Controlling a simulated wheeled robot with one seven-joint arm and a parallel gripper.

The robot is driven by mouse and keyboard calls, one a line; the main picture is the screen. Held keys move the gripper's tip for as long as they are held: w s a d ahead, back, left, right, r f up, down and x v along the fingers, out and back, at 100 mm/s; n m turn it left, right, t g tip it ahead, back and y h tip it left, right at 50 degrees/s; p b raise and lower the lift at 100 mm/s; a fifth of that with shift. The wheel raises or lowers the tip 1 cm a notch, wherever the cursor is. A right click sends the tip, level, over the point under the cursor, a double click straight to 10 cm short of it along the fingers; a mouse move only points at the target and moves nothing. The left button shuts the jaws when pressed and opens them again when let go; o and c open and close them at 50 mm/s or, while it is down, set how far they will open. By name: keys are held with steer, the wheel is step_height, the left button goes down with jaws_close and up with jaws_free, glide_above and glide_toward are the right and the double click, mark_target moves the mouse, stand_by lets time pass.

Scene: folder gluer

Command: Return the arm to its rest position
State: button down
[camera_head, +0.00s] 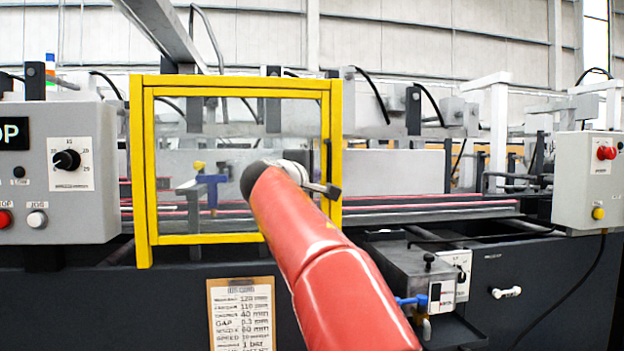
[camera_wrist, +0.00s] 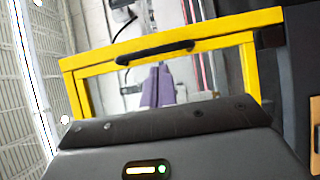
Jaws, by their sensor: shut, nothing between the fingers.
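My red arm (camera_head: 310,255) reaches up from the lower right in the head view, in front of the yellow-framed guard. My gripper (camera_head: 325,190) shows only partly at the arm's end, by the guard's right post; it is shut and empty. The yellow guard (camera_head: 141,180) stands upright with a clear window. In the wrist view the guard (camera_wrist: 215,33) lies ahead of my dark wrist housing, with a black handle (camera_wrist: 155,52) on its post. I see no contact between gripper and handle, but the head view cannot settle it.
A control box (camera_head: 85,205) with knobs stands at left, another (camera_head: 585,185) with a red button at right. A grey glue unit (camera_head: 405,270) juts out right of my arm. A clipboard (camera_head: 241,312) hangs below. A blue fitting (camera_head: 211,182) shows through the window.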

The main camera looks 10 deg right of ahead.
steer(key=b+v, duration=0.2)
steer(key=v, duration=0.7)
steer(key=s+d+f+m+g+y, duration=0.2)
steer(key=s+d+f+g+y, duration=0.1)
steer(key=s+f, duration=0.55)
steer(key=s+d+f+m+g+y, duration=0.25)
steer(key=s+f, duration=0.25)
steer(key=f, duration=0.6)
steer(key=s+a+f+m+g+y, duration=0.2)
steer(key=s+f+m+y, duration=0.3)
steer(key=s+f, duration=1.3)
step_height(320, 180, down, 4)
steer(key=shift+s+a+f+m+g, duration=0.15)
steer(key=shift+s+m+g, duration=0.25)
steer(key=shift+m+g, duration=0.4)
